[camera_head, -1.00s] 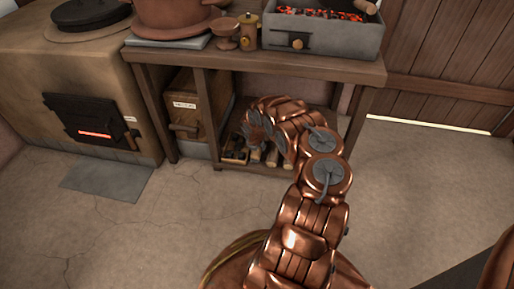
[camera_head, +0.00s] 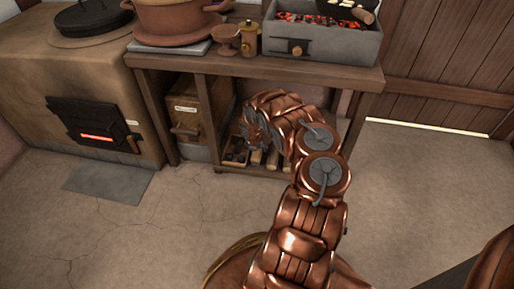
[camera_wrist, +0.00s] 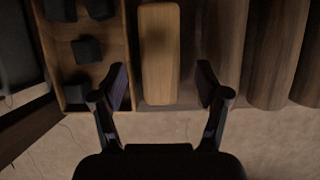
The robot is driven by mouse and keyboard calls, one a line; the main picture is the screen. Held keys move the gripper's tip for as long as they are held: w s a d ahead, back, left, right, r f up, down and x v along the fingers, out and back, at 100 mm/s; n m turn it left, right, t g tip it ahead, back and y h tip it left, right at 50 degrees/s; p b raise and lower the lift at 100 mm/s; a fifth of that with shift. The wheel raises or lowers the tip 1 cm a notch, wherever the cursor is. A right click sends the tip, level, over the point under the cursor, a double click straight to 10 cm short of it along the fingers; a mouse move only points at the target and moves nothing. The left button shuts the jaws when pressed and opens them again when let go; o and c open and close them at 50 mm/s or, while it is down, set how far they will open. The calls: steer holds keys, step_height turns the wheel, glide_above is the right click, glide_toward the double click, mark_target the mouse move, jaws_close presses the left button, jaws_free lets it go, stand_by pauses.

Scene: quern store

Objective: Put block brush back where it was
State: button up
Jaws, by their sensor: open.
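A pale wooden block with rounded corners, which looks like the block brush (camera_wrist: 159,55), lies in the wrist view between a coal box and dark logs. Its bristles are not visible. My gripper (camera_wrist: 162,86) is open and empty, with one finger to each side of the block's near end. The fingers look apart from it. In the head view my gripper (camera_head: 252,139) is at the front of the low shelf under the bench, and it partly hides what lies there.
The coal box (camera_wrist: 128,60) is close on the left, and brown logs (camera_wrist: 273,50) are close on the right. The bench (camera_head: 225,65) overhangs the shelf, with a brazier (camera_head: 322,42) and pots on top. A stove (camera_head: 70,80) stands left. The floor in front is clear.

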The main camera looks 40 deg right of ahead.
steer(key=p+v, duration=0.5)
steer(key=v, duration=0.3)
steer(key=shift+r, duration=0.2)
stand_by(0.3)
